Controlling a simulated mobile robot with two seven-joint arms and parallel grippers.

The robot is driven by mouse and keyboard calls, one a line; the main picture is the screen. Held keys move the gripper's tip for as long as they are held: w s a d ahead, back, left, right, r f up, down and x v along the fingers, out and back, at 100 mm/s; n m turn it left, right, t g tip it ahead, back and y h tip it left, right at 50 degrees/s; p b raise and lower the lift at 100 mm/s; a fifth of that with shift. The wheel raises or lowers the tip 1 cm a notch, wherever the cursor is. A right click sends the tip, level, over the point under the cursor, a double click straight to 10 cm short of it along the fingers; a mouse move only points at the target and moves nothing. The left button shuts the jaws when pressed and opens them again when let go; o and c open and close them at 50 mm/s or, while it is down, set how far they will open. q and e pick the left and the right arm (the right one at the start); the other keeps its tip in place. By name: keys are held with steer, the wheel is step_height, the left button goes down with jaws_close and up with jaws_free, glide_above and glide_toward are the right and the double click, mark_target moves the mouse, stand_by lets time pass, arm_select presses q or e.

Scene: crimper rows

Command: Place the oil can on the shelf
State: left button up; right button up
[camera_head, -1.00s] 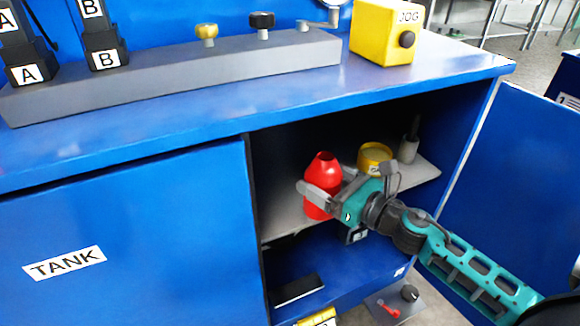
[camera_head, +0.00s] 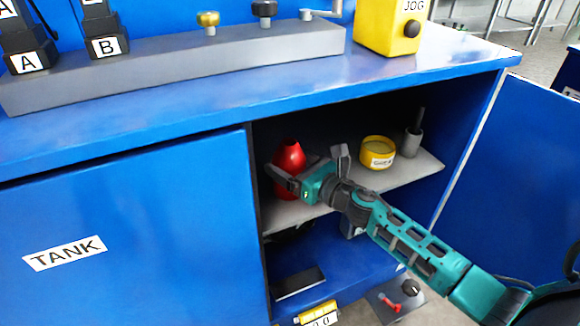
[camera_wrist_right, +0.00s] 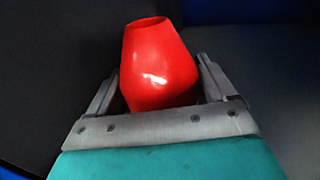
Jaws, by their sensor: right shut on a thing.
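The red oil can (camera_head: 291,158) is inside the open cabinet, at the left end of the grey shelf (camera_head: 415,172). My right gripper (camera_head: 300,178) reaches in from the right and is shut on the can's body. In the right wrist view the can (camera_wrist_right: 158,68) stands between the two fingers of the gripper (camera_wrist_right: 160,95), its narrower open top facing away. The can looks close to upright. Whether its base touches the shelf is hidden by the gripper. My left gripper is not in view.
A yellow tin (camera_head: 378,153) and a grey cup with a dark handle (camera_head: 412,140) stand on the shelf's right part. The closed TANK door (camera_head: 130,225) borders the opening at left; an open door (camera_head: 520,170) is at right. Below lies a dark flat object (camera_head: 299,283).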

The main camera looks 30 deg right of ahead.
steer(key=shift+r, duration=0.1)
steer(key=shift+f, duration=0.25)
steer(key=o, duration=1.2)
steer(key=shift+r, duration=0.2)
steer(key=v, duration=1.2)
steer(key=shift+b, duration=0.35)
